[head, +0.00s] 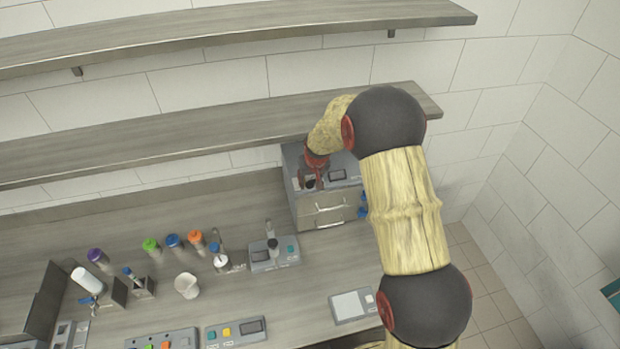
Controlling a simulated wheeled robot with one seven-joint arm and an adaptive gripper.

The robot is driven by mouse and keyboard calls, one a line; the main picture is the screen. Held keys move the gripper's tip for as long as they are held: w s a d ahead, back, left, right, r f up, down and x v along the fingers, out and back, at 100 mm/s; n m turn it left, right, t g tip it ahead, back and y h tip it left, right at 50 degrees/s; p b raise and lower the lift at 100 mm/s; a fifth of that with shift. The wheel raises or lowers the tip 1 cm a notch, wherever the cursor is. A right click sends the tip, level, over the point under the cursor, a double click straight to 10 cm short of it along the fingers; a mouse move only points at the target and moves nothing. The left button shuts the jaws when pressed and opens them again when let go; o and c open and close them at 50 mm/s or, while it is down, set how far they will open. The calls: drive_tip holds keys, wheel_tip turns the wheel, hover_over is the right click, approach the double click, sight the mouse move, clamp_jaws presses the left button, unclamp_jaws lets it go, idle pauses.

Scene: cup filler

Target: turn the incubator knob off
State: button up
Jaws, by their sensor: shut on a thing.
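The incubator (306,218) is a grey box with a handled front door, at the back right of the counter under the lower shelf. A small dark display (337,175) sits on its sloped upper panel. My gripper (311,182) reaches down to the left part of that panel and is shut on the small dark incubator knob (309,184). The fingers partly cover the knob, so I cannot tell which way it points.
Two long shelves run along the wall (210,85), the lower one (200,142) close to my wrist. Left of the incubator stand a small device (262,257), a white cup (187,285) and several tubes with coloured caps. A scale (351,304) lies at the front right.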

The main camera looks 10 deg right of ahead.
idle(0.3)
drive_tip(key=o, duration=1.1)
drive_tip(key=shift+o, duration=0.3)
drive_tip(key=v, duration=1.2)
